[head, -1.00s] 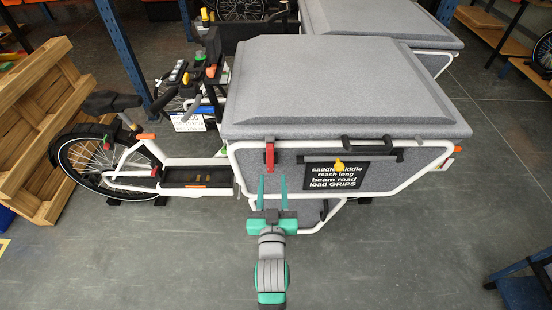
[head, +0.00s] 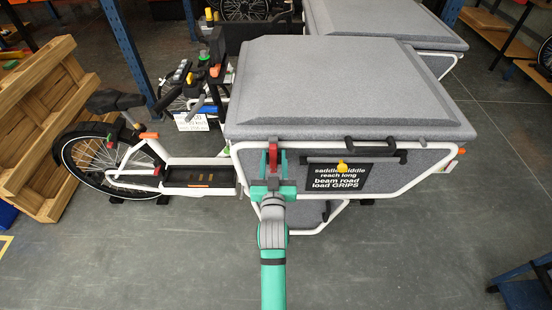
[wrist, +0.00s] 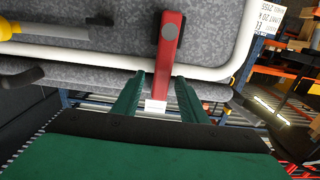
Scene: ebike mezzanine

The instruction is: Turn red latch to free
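The red latch (head: 273,156) hangs upright on the front face of the grey cargo box (head: 350,85), near its left corner below the lid. It also shows in the wrist view (wrist: 168,50), with a grey round pivot and a pale tip. My gripper (head: 273,158) has its two green fingers on either side of the latch. In the wrist view the gripper (wrist: 159,80) is open, with the latch's pale-tipped end between the fingers. A small gap shows on the left side; contact on the right side I cannot tell.
A white tube frame (head: 310,146) runs along the box front close to the fingers. The bike's rear wheel (head: 88,168) is at left. Floor in front is clear.

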